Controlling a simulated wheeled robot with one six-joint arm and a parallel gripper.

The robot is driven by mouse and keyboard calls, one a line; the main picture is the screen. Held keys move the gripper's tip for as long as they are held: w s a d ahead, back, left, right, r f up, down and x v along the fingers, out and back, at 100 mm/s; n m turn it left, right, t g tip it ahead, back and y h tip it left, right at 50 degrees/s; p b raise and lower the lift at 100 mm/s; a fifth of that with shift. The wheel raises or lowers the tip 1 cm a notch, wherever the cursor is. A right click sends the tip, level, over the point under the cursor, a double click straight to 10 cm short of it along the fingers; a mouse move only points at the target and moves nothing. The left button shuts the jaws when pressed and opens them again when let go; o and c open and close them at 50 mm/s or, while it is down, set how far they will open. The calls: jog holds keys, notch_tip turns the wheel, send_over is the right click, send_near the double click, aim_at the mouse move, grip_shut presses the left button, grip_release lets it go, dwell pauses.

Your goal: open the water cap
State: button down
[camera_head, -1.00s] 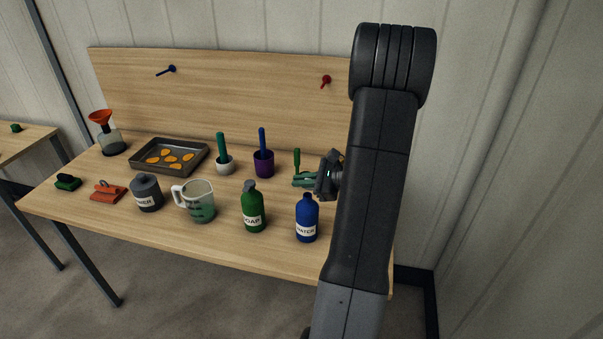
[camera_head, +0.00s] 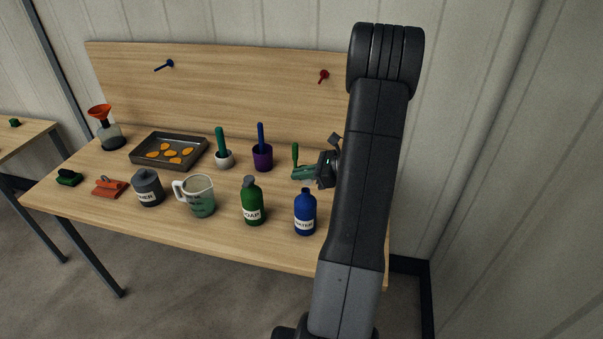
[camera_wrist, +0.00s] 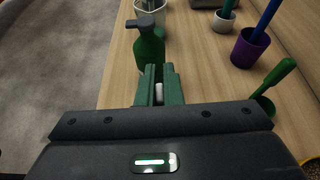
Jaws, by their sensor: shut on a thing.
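The blue water bottle (camera_head: 304,217) stands upright near the table's front right, with a white label. No separate cap shows on its bare blue neck. My gripper (camera_head: 302,173) is behind and above the bottle in the head view, apart from it, its green fingers pointing left. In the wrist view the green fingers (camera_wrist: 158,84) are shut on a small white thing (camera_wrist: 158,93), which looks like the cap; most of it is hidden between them. The water bottle is not seen in the wrist view.
A green soap bottle (camera_head: 252,204) with a grey top stands left of the water bottle; it also shows beyond my fingers (camera_wrist: 149,48). A green-handled tool (camera_wrist: 275,80) is close to my gripper.

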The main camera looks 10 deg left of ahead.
jog(key=c, duration=1.8)
grip_release()
jog(key=shift+c, duration=0.2)
jog(key=b+v, duration=0.3)
jog(key=v, duration=1)
jog(key=shift+d+r, duration=0.2)
jog(key=shift+d, duration=0.2)
jog(key=p+x, duration=0.2)
jog(key=x, duration=1)
jog(key=shift+a+f+p, duration=0.1)
jog(key=shift+a+p, duration=0.2)
jog(key=shift+p, duration=0.1)
jog(key=shift+a+f, duration=0.35)
jog(key=shift+a, duration=0.25)
